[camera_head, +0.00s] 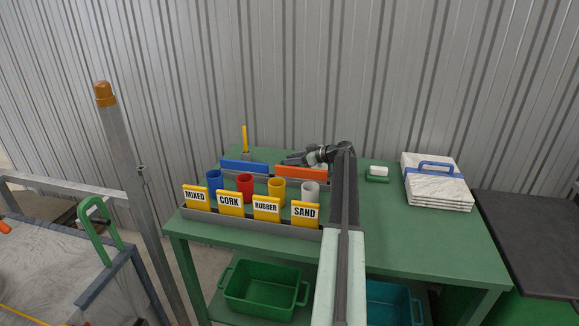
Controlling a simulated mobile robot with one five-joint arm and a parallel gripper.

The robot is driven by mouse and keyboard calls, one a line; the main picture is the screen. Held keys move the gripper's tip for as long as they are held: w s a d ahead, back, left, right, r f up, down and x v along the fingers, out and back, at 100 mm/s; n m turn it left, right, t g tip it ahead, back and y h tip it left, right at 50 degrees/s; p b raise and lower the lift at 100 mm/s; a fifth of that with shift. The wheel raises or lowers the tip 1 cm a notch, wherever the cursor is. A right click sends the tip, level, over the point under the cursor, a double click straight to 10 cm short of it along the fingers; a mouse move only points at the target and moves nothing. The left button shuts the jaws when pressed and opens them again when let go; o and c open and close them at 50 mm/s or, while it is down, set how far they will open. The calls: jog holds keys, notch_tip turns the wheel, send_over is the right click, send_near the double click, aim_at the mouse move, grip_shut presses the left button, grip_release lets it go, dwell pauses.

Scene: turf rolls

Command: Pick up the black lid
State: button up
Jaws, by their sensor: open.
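My arm reaches over the green table (420,235), and my gripper (292,160) points left above its back part, near an orange-red block (300,173). The jaws are open; they look small and dark, and I see nothing held between them. No small black lid can be made out on the table. A large flat black panel (530,235) lies at the right edge of the view, over something green; I cannot tell whether it is the lid. My arm hides part of the table's middle.
Blue (214,180), red (245,187), yellow (276,190) and white (310,191) cups stand behind yellow label signs (230,203). A white stack with a blue handle (437,185) and a green-and-white brush (378,173) lie right. A post (135,180) stands left.

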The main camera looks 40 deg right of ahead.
grip_shut()
notch_tip(320, 180, up, 10)
jog(key=p, duration=1)
jog(key=shift+r, duration=0.2)
